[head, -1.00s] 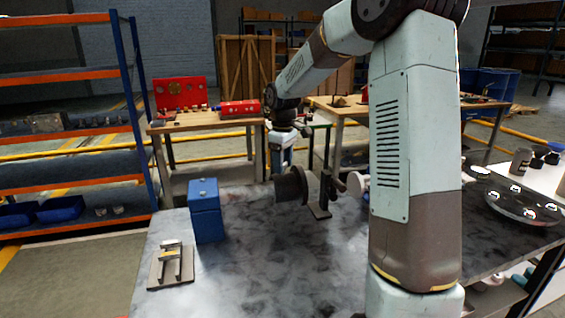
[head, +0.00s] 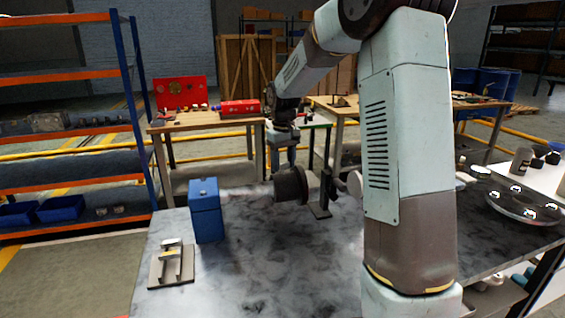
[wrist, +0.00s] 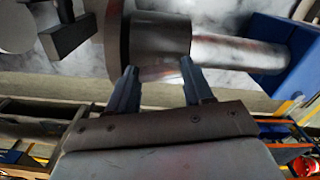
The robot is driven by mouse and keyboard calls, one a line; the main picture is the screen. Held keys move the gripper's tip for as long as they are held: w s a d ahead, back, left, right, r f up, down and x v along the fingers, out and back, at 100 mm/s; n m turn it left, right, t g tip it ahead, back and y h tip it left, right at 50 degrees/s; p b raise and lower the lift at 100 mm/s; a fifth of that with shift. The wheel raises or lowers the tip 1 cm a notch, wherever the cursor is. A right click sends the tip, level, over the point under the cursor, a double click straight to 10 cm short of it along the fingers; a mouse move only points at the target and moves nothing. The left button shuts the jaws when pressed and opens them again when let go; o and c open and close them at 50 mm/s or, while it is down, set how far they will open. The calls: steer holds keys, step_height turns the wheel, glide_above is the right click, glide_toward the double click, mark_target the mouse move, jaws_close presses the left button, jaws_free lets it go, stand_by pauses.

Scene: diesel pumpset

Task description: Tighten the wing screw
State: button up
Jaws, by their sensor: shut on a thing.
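I cannot clearly pick out the wings of a wing screw; the fingertips' contact is partly hidden.
A blue box (head: 206,211) and a small metal fixture on a plate (head: 171,268) stand on the left of the bench. The bench's front middle is clear.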

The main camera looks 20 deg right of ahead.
steer(key=shift+m, duration=0.8)
steer(key=o, duration=1)
steer(key=shift+o, duration=0.2)
step_height(320, 180, up, 14)
steer(key=shift+f, duration=0.15)
